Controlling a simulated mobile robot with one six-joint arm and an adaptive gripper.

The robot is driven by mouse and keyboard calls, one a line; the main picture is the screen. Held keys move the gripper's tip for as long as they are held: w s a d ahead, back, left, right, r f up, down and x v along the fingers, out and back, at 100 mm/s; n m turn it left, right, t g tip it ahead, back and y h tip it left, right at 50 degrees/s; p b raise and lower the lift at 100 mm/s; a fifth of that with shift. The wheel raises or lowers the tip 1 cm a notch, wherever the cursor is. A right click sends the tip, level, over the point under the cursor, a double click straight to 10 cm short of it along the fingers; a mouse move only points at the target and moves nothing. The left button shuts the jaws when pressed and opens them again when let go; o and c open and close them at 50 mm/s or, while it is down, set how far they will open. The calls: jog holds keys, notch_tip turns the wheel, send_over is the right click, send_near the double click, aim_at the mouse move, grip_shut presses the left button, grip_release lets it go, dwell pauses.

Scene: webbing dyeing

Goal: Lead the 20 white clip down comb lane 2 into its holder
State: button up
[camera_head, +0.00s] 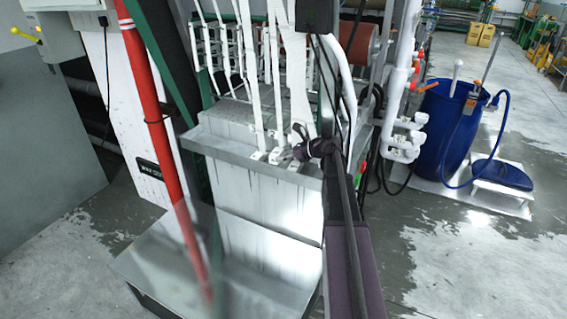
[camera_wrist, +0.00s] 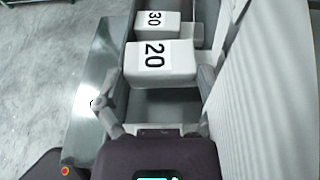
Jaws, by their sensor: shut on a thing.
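The white clip marked 20 (camera_wrist: 160,66) sits between the two fingers of my gripper (camera_wrist: 157,90) in the wrist view, with its number facing the camera. The fingers are closed on its sides. In the head view, my gripper (camera_head: 301,151) is at the rim of the grey metal tank (camera_head: 228,146), next to small white clips (camera_head: 259,156) at the ends of hanging white webbing (camera_head: 252,85). A white clip marked 30 (camera_wrist: 156,20) is just beyond clip 20. I cannot make out comb lane 2 or the holder for certain.
A red pole (camera_head: 153,115) crosses in front of the tank at left. A metal ledge (camera_head: 165,262) lies below it. White pipes (camera_head: 400,90) and a blue barrel (camera_head: 447,130) stand at right. Wet floor beyond the barrel is open.

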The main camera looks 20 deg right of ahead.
jog(key=shift+f, duration=0.1)
notch_tip(320, 180, down, 2)
jog(key=b, duration=0.2)
jog(key=shift+f+b, duration=0.2)
jog(key=shift+b, duration=0.1)
jog(key=shift+w+d+f+b, duration=0.15)
jog(key=shift+f+b, duration=0.3)
jog(key=shift+f, duration=0.05)
jog(key=shift+f, duration=0.2)
jog(key=o, duration=0.8)
jog(key=shift+r, duration=0.1)
jog(key=p+v, duration=0.4)
jog(key=v, duration=0.8)
dwell(0.4)
